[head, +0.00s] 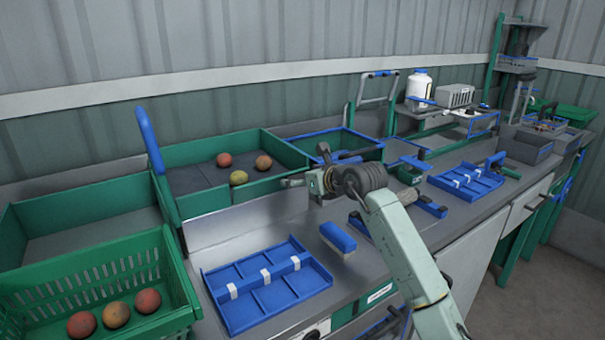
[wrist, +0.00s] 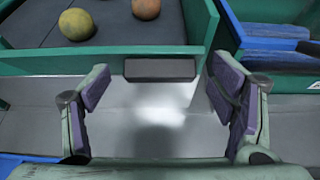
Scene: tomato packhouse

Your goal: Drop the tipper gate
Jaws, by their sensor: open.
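The tipper is a green bin with a dark floor, holding three tomatoes; its green front wall (head: 205,203), which I take to be the gate, stands upright. The wall also crosses the top of the wrist view (wrist: 60,62), with a dark grey bar (wrist: 160,70) on its face. My gripper (head: 298,183) is open and empty in front of the bin's right part. In the wrist view, its spread fingers (wrist: 158,85) stand on either side of the grey bar, with gaps to both sides. Whether the fingertips reach the bar's depth, I cannot tell.
A blue upright lever (head: 149,138) rises at the bin's left corner. A green crate (head: 90,275) with three tomatoes stands front left. A blue divided tray (head: 245,315) and a blue-topped block (head: 338,238) lie on the grey bench. Another blue tray (head: 468,182) lies farther right.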

